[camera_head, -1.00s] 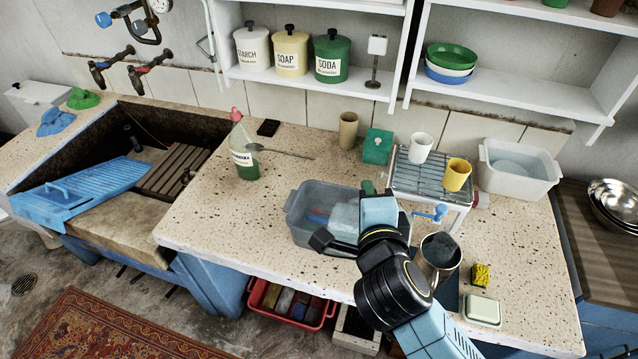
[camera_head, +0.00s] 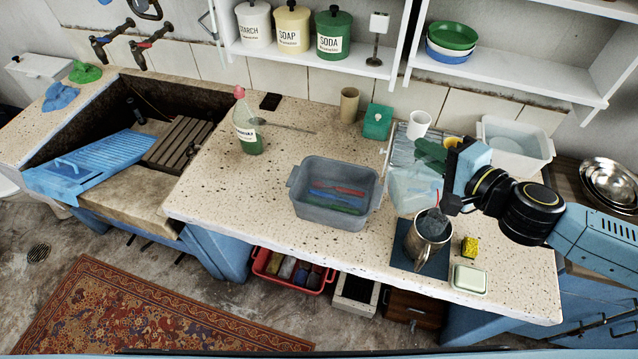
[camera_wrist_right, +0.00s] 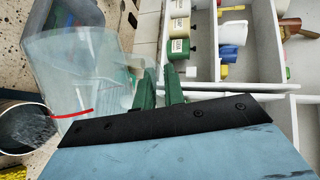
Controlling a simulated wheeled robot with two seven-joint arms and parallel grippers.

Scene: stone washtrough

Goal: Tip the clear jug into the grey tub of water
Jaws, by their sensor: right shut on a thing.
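The clear jug (camera_head: 410,188) is see-through and hangs to the right of the grey tub, in front of the wire rack. My right gripper (camera_head: 449,172) is shut on it at a dark green part (camera_head: 430,153) that looks like its handle. In the right wrist view the jug (camera_wrist_right: 75,65) fills the upper left, beside my gripper (camera_wrist_right: 160,95). Its exact tilt and contents are hard to tell. The grey tub (camera_head: 335,213) stands on the counter, with several blue, red and green items in its bottom. My left gripper is out of view.
A steel mug (camera_head: 430,232) on a dark mat stands close below the jug, with a yellow sponge (camera_head: 469,246) and a soap dish (camera_head: 470,279) beside it. A white basin (camera_head: 540,150) is behind my right arm.

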